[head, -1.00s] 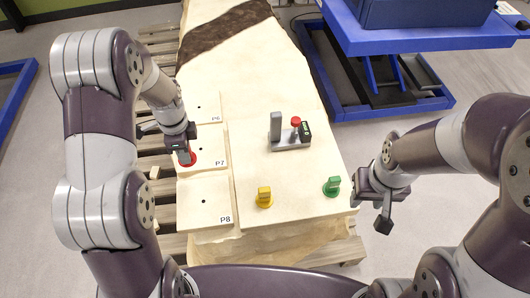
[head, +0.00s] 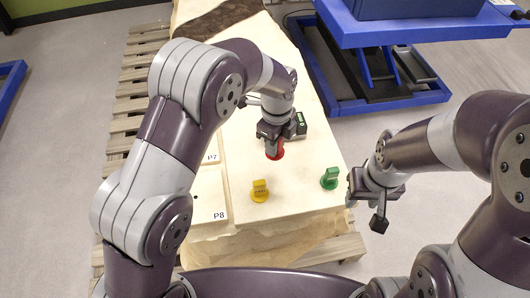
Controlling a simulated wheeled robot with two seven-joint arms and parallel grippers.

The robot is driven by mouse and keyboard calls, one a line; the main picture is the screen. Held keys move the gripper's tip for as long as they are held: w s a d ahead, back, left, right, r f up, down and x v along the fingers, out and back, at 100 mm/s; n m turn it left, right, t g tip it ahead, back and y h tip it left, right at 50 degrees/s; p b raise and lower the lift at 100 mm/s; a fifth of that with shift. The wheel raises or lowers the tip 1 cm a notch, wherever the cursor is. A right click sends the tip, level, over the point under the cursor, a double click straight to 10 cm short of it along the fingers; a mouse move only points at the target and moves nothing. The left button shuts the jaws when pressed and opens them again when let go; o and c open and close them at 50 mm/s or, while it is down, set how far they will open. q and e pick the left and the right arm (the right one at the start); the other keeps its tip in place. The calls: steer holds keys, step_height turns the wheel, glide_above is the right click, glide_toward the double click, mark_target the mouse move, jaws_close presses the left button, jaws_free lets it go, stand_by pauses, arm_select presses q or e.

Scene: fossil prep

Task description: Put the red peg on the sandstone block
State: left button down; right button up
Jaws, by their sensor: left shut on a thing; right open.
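The red peg (head: 277,154) is in my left gripper (head: 273,147), which is shut on it. The peg is over the pale sandstone block (head: 228,150), between the block's middle and its right side. The gripper hides most of the peg, so I cannot tell whether it touches the block. My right gripper (head: 365,200) is open and empty, off the block's right edge.
A yellow peg (head: 260,191) and a green peg (head: 330,178) stand on the block's near part. Tray plates P7 (head: 212,157) and P8 (head: 212,198) lie at left. A blue lift table (head: 400,30) stands at the back right.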

arm_select(q)
steer(key=w+a+f, duration=0.1)
steer(key=a, duration=0.1)
steer(key=w+a+f, duration=0.1)
steer(key=a+f, duration=0.1)
steer(key=a, duration=0.1)
steer(key=w+a+f, duration=0.1)
steer(key=a+f, duration=0.1)
steer(key=shift+a, duration=0.3)
steer(key=shift+a+f+b, duration=0.2)
steer(key=shift+f+b, duration=0.05)
steer(key=shift+b, duration=0.05)
step_height(320, 180, down, 4)
steer(key=shift+w+r, duration=0.1)
steer(key=c, duration=0.9)
jaws_free()
